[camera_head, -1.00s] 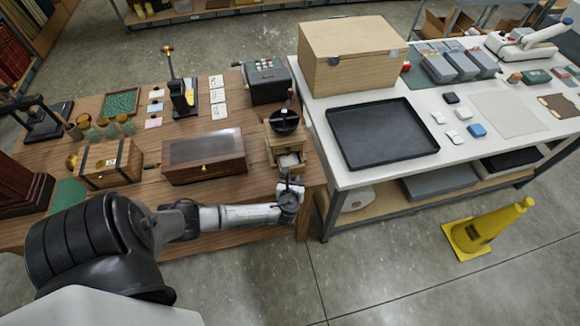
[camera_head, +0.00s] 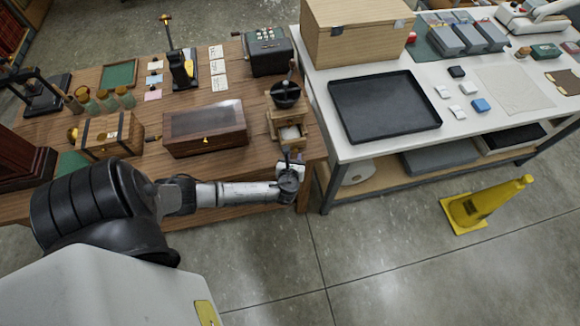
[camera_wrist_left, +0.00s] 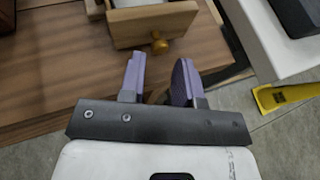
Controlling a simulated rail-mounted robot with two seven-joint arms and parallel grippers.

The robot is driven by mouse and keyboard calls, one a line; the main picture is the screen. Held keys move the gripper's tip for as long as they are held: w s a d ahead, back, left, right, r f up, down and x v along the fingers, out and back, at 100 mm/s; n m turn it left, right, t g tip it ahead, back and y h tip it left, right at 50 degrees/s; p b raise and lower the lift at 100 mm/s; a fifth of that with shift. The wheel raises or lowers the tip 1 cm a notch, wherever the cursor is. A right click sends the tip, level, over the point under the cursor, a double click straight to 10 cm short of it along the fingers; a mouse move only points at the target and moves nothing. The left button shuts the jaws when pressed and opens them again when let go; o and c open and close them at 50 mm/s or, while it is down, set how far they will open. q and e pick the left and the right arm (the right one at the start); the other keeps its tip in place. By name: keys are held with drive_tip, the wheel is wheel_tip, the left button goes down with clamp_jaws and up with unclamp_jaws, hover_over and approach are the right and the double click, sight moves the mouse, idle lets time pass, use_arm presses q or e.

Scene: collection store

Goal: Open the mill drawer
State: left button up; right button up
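The mill (camera_head: 285,96) is a small wooden box with a dark bowl and a crank, near the right edge of the brown table. Its drawer (camera_head: 291,134) stands pulled out at the front, with pale contents. In the left wrist view the drawer front (camera_wrist_left: 152,23) is at the top, with a round wooden knob (camera_wrist_left: 159,46). My left gripper (camera_wrist_left: 158,64) is open; its two fingers point at the knob, apart from it, with nothing between them. In the head view the left gripper (camera_head: 288,156) is just in front of the drawer. My right gripper is not in view.
A glass-topped wooden case (camera_head: 205,128) and a small chest (camera_head: 112,136) stand left of the mill. A white table with a black tray (camera_head: 385,104) adjoins on the right.

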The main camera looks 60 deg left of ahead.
use_arm(q)
drive_tip(key=v, duration=1.1)
drive_tip(key=shift+p, duration=0.35)
drive_tip(key=shift+w, duration=0.1)
